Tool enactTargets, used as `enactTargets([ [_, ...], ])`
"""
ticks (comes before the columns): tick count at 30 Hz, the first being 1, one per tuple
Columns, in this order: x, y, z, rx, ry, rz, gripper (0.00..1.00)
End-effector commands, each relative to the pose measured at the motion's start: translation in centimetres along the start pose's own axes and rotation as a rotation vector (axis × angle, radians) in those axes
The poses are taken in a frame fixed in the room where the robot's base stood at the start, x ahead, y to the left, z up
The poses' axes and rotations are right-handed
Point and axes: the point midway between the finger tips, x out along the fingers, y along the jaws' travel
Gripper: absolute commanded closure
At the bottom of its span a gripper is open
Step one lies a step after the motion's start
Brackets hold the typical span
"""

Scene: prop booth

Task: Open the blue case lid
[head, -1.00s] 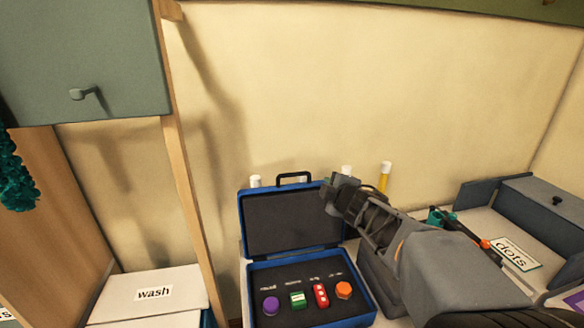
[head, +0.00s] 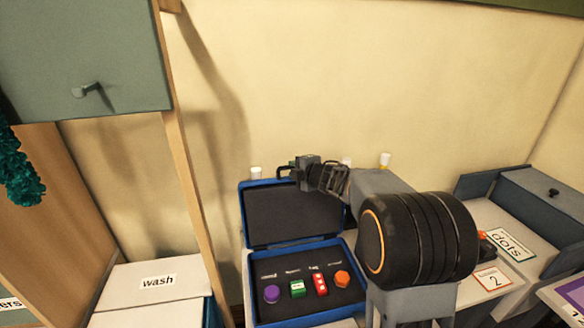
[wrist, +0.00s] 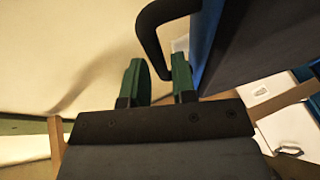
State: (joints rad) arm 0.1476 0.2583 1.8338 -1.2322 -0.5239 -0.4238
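The blue case (head: 249,298) stands open on a light surface. Its lid (head: 285,215) is raised roughly upright, leaning back a little, with a dark inner lining. A black handle is on the lid's top edge; it shows large in the wrist view (wrist: 148,40). My gripper (head: 293,163) is at the top of the lid, beside the handle. In the wrist view my green fingers (wrist: 160,80) are apart, with the handle's bend at or just beyond the gap. I cannot tell whether they touch it. The lid's blue edge (wrist: 212,45) is right of the fingers.
The case holds a purple knob (head: 271,293), a green block (head: 297,288), a red block (head: 320,284) and an orange knob (head: 342,278). White-capped tubes (head: 385,160) stand behind. A "wash" box (head: 150,290) is left; a grey case (head: 545,205) is right.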

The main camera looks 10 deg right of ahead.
Motion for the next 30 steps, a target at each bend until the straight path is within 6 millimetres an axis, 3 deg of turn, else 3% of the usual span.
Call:
enactTargets([
  [7,2.1,0.0,0.0,0.001,0.001,0.0,0.75],
  [18,2.4,0.1,0.0,0.0,0.0,0.001,0.75],
  [26,2.4,0.0,0.0,0.0,0.0,0.001,0.99],
  [30,2.4,0.0,0.0,0.001,0.0,0.001,1.0],
])
